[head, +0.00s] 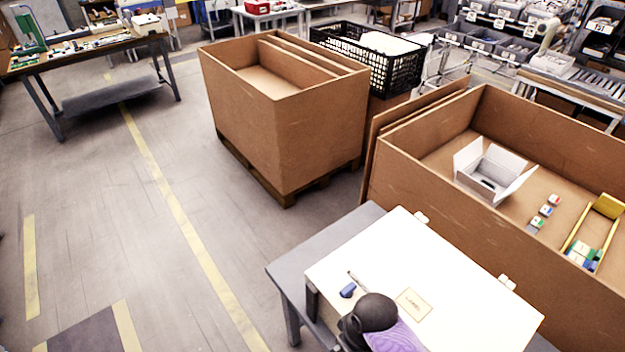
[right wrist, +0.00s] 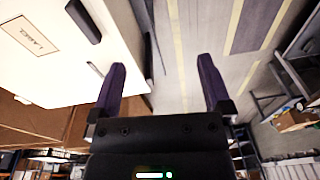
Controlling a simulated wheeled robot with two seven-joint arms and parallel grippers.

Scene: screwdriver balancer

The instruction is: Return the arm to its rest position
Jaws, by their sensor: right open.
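My right gripper (right wrist: 160,70) shows in the right wrist view with its two purple fingers spread wide and nothing between them. Past the fingers are the edge of a white tabletop and the floor. My left gripper is in neither view. No screwdriver can be made out clearly.
A large cardboard bin (head: 420,190) stands behind, holding an open white box (head: 490,172). Floor at left is clear.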

